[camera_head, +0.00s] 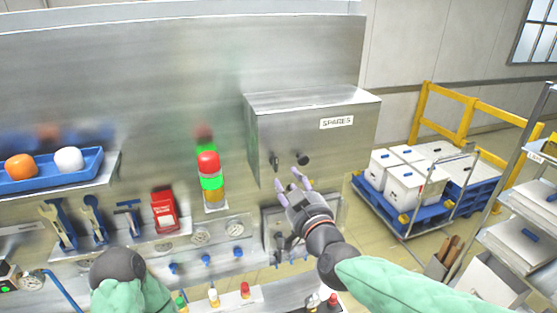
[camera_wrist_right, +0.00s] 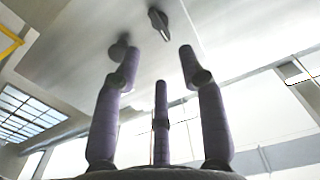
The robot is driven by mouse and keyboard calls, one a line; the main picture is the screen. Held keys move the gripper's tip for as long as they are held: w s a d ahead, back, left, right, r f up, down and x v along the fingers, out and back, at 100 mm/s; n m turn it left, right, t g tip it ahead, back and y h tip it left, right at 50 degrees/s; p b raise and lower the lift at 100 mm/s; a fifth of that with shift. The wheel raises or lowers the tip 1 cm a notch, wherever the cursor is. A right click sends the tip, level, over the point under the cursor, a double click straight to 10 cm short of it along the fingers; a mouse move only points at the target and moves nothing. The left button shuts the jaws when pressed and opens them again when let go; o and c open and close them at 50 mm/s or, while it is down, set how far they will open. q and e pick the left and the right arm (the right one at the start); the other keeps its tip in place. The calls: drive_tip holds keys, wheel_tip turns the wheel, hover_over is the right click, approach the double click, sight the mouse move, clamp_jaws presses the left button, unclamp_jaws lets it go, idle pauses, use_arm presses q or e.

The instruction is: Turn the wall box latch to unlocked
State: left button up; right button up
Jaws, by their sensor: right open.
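The wall box (camera_head: 312,140) is a grey metal box with a SPARES label on its front. Its latch (camera_head: 275,161) is a small dark handle low on the front, and it also shows in the wrist view (camera_wrist_right: 159,24), long and slanted. A dark round knob (camera_head: 303,159) sits to the right of the latch. My right gripper (camera_head: 291,184) is open and empty just below the front of the box, apart from the latch. Its purple fingers (camera_wrist_right: 158,62) are spread in the wrist view, with the latch above them. My left gripper does not show, only part of that arm.
A red and green signal light (camera_head: 209,170) stands left of the box. Below are gauges, blue valves and a tool rack (camera_head: 90,218). A blue tray (camera_head: 50,170) with fruit-like balls is at left. A cart with white bins (camera_head: 405,180) and a yellow rail are at right.

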sight(275, 163)
drive_tip(key=p+x, duration=0.2)
drive_tip(key=x, duration=0.7)
drive_tip(key=shift+w, duration=0.2)
drive_tip(key=shift+f, duration=0.15)
clamp_jaws()
